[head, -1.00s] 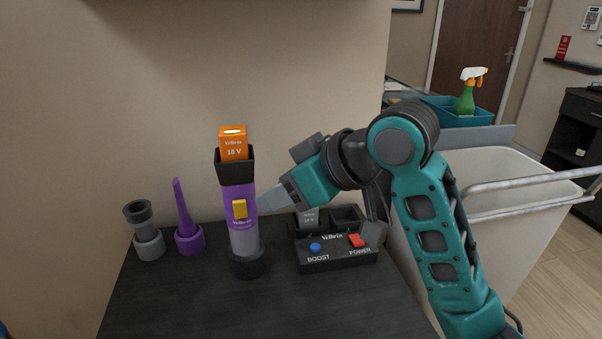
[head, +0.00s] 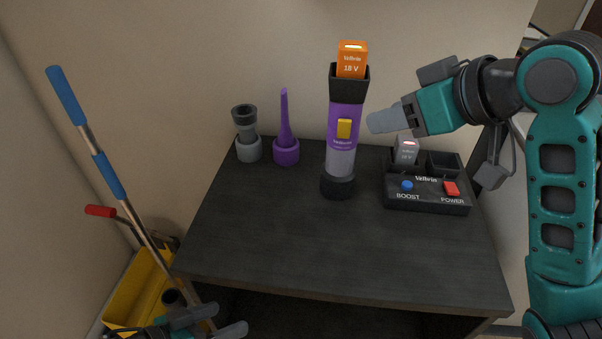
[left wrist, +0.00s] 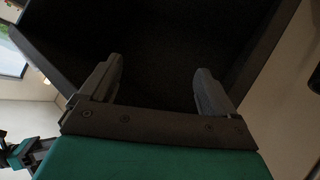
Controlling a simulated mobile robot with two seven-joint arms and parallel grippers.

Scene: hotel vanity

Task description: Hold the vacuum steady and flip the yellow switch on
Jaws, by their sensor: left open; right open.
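The vacuum (head: 342,130) stands upright on the dark vanity top, with a purple body, a grey lower part and an orange 18 V battery (head: 351,62) on top. The yellow switch (head: 344,128) is on its front and faces me. My right gripper (head: 372,121) is open, just right of the vacuum at switch height, with a small gap between them. My left gripper (head: 238,324) is low at the bottom of the head view, in front of and below the vanity edge. In the left wrist view, its two fingers (left wrist: 158,85) are apart with nothing between them.
A dock (head: 428,196) with blue and red buttons holds a grey battery (head: 406,150) right of the vacuum. A grey nozzle (head: 247,137) and a purple nozzle (head: 286,140) stand left. A yellow mop bucket (head: 140,290) is on the floor. The vanity's front (head: 330,255) is clear.

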